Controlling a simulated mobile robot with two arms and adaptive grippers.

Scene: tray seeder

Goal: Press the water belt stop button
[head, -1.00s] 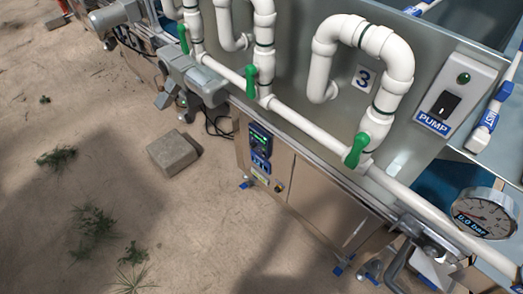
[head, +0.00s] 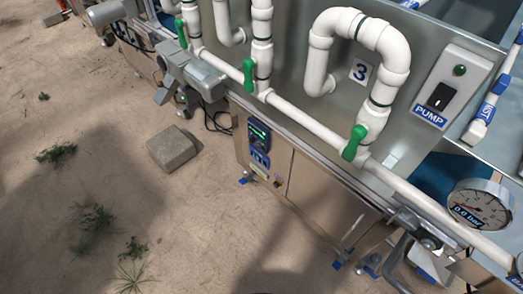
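A blue and dark control panel (head: 258,141) with a lit green display sits on the front of the metal cabinet (head: 318,195), near the middle of the head view. Small buttons or labels show under the display, too small to read. A small dark round knob or button (head: 277,183) sits lower on the cabinet, on a yellowish patch. I cannot tell which of these is the water belt stop button. Neither of my grippers can be made out in the head view.
White pipes with green valve handles (head: 355,143) run above the cabinet. A PUMP switch box (head: 441,98) and a pressure gauge (head: 480,205) reading 0.0 bar are at right. A grey motor (head: 190,75) juts out. A concrete block (head: 172,148) lies on open sandy ground.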

